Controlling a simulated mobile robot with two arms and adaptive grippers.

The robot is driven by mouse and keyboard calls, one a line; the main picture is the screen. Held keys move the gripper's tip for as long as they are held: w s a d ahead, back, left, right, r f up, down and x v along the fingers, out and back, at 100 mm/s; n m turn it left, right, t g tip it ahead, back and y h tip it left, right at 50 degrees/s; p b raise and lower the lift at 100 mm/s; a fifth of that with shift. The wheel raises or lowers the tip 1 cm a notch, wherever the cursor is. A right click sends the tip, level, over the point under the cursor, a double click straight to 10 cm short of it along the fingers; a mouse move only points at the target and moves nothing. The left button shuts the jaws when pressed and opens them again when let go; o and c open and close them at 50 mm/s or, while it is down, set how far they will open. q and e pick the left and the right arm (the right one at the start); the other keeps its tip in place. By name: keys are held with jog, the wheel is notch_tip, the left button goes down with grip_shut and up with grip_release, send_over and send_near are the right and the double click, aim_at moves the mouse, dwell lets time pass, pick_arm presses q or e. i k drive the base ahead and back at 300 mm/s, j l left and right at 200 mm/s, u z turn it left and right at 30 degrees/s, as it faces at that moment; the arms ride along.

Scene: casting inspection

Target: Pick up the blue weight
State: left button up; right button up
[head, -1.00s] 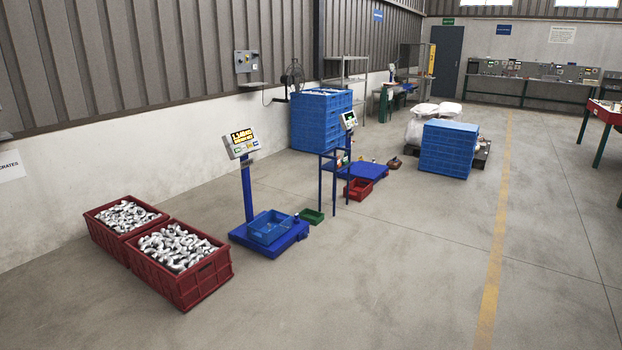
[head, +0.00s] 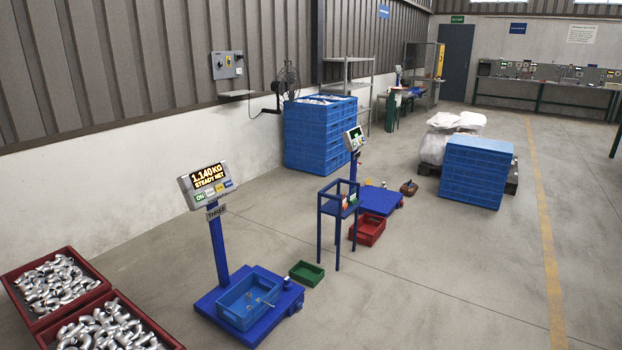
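I cannot make out a blue weight for certain. A small dark blue object (head: 287,284) stands at the right corner of the near blue platform scale (head: 213,303); it is too small to tell what it is. A blue crate (head: 235,317) sits on that scale with a few small items inside. The scale's display (head: 208,180) reads 1.140 KG, steady net. Small items (head: 384,184) also show by the farther blue scale (head: 378,203), too small to name. Neither of my grippers is in view.
Red crates of metal fittings (head: 30,318) stand at the lower left. A green tray (head: 307,274), a blue stand (head: 338,237) and a red tray (head: 381,227) are on the floor. Stacked blue crates (head: 476,172) stand farther back. The floor at right is clear.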

aim_at(286, 286)
jog(key=i, duration=2.6)
